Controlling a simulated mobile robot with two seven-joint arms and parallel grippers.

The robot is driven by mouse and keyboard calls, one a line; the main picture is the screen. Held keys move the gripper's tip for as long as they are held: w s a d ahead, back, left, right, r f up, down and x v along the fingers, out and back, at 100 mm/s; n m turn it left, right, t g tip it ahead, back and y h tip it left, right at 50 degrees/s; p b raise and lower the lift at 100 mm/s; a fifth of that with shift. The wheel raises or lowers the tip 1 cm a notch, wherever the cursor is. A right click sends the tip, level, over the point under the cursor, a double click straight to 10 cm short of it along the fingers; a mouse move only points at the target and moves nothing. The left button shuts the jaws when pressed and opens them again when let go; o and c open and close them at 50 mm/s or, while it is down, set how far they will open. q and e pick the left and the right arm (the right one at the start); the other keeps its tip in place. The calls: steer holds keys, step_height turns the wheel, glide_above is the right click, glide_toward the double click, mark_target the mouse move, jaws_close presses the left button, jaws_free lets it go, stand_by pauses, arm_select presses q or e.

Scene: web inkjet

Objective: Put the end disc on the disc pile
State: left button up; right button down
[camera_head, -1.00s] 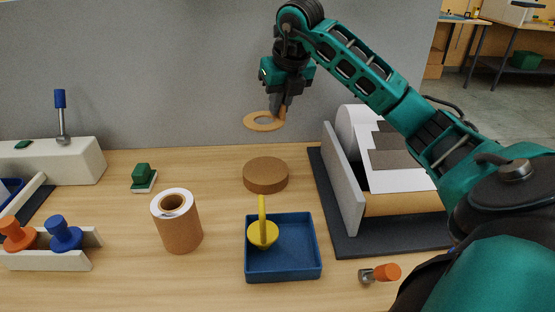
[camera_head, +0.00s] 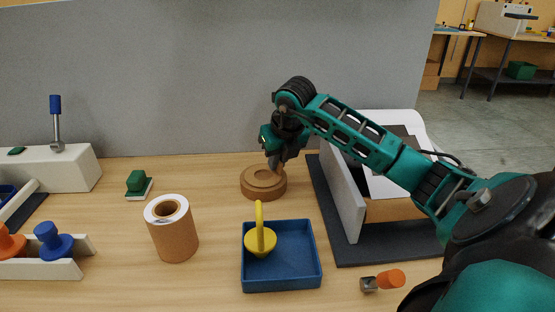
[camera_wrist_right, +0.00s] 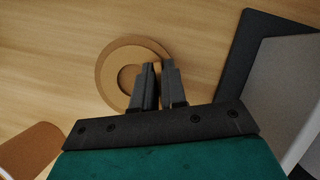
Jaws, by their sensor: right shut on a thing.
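The end disc (camera_head: 258,182), a flat tan ring with a round hole, is over the disc pile (camera_head: 262,195), a low round brown stack on the table. In the head view it looks to be at the pile's top; I cannot tell whether it fully rests there. My right gripper (camera_head: 276,167) is shut on the ring's right side. In the right wrist view the fingertips (camera_wrist_right: 159,68) pinch the ring (camera_wrist_right: 138,54), which lies over the pile (camera_wrist_right: 102,72). My left gripper is not in view.
A blue tray (camera_head: 281,286) with a yellow-handled piece (camera_head: 261,240) stands in front of the pile. A cardboard-coloured roll (camera_head: 173,240) is at the left front. A grey-walled machine (camera_head: 343,195) stands close on the right, and a grey partition (camera_head: 180,80) rises behind.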

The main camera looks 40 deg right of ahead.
steer(key=c, duration=1.1)
jaws_free()
steer(key=shift+r, duration=0.1)
arm_select(q)
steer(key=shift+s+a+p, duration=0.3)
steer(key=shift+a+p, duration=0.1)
steer(key=shift+p, duration=0.35)
arm_select(e)
steer(key=v, duration=1.2)
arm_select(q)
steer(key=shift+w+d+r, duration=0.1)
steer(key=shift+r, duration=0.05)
